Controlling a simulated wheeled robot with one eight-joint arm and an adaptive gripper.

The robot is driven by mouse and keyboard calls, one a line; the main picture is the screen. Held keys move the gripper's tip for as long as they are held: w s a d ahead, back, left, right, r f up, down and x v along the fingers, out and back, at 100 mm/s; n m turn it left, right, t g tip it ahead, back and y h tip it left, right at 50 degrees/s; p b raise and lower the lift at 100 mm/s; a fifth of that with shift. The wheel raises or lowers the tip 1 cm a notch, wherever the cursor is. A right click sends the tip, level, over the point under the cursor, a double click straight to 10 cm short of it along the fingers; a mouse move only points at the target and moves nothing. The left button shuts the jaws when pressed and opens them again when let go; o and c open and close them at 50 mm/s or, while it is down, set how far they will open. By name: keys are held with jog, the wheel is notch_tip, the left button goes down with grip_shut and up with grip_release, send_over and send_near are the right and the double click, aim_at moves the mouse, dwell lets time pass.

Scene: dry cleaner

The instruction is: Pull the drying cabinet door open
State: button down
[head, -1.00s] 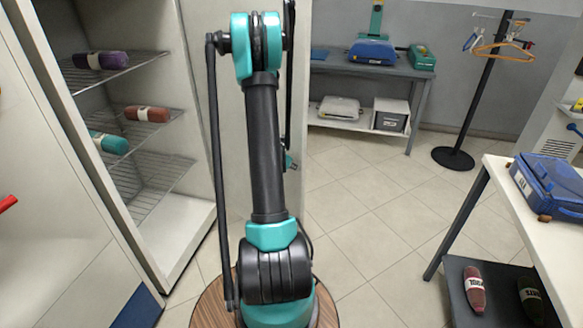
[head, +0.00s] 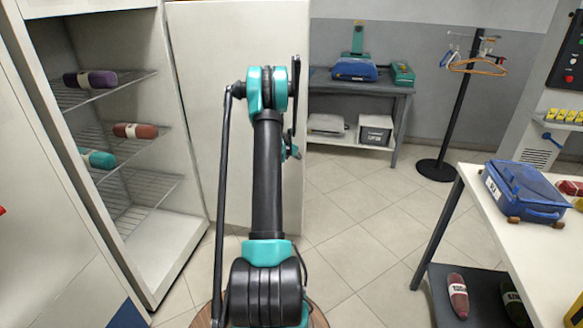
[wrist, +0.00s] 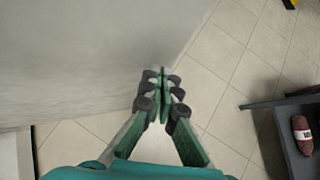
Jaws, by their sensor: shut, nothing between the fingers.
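The drying cabinet (head: 150,262) stands at the left in the head view, its front open and its wire shelves showing. Its pale door (head: 205,110) stands swung wide open behind my arm, with its free edge near the picture's middle. In the wrist view a large pale panel, seemingly the door (wrist: 80,60), fills the upper left. My gripper (wrist: 163,75) is shut and empty near that panel's edge; I cannot tell whether it touches. In the head view the gripper is mostly hidden by my arm. No handle shows.
Rolled bundles (head: 90,79) lie on the cabinet shelves. A white table (head: 480,205) with a blue case (head: 527,192) stands at the right. A grey bench (head: 395,90) and a coat stand (head: 462,110) are at the back. The tiled floor (head: 365,225) between is clear.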

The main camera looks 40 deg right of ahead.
aim_at(300, 153)
jog(key=w+d, duration=0.1)
jog(key=d, duration=0.2)
jog(key=shift+w, duration=0.4)
jog(key=shift+a+r, duration=0.1)
jog(key=shift+a, duration=0.05)
jog(key=v, duration=1.2)
jog(key=s+a+r+m+y, duration=0.1)
jog(key=s+a+r+m, duration=0.15)
jog(key=a, duration=0.65)
jog(key=s+a+r+m+t+y, duration=0.15)
jog(key=s+a+m, duration=0.25)
jog(key=a, duration=0.6)
jog(key=s+a+r+m+y, duration=0.1)
jog(key=s+a+r+m, duration=0.2)
jog(key=a, duration=0.6)
jog(key=s+a+f+m+y, duration=0.2)
jog(key=s+a+m, duration=0.4)
jog(key=s+a, duration=0.5)
jog(key=s+a+f+m+y, duration=0.3)
jog(key=s+a+m, duration=0.3)
jog(key=s+a, duration=0.6)
jog(key=shift+s+f, duration=0.35)
jog(key=shift+f, duration=0.2)
